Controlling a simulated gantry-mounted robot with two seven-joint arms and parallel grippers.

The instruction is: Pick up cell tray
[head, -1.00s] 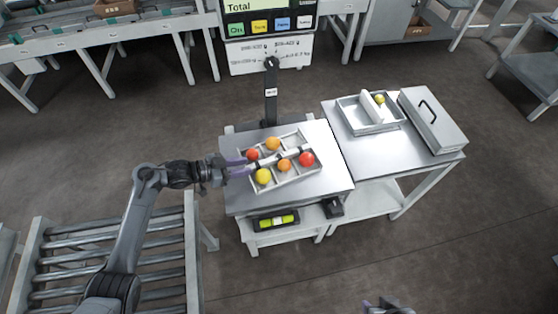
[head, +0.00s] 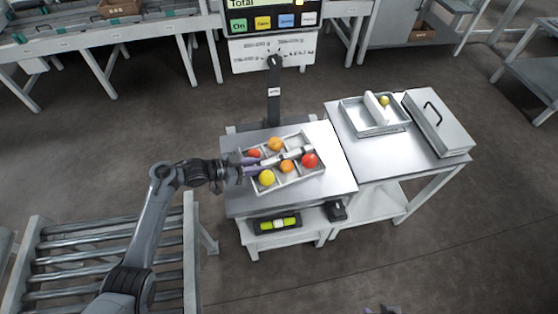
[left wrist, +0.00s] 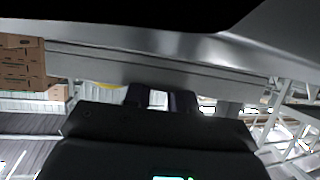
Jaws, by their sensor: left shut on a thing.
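The cell tray (head: 301,180) is a light grey tray with dividers, lying on the steel platform of a scale. Its cells hold red, orange and yellow tomatoes, among them a yellow one (head: 267,177) at the near left and a red one (head: 310,160) at the right. My left gripper (head: 251,166) reaches in from the left and is shut on the tray's left edge. In the left wrist view its dark fingers (left wrist: 161,97) meet a long grey wall. My right gripper (head: 382,309) barely shows at the bottom edge; its jaws cannot be read.
A side table at the right holds a metal tray (head: 347,112) with a white roll and a yellow-green ball, and a grey handled case (head: 437,125). The scale's post and display (head: 268,20) stand behind the cell tray. A roller conveyor (head: 75,250) is at the lower left.

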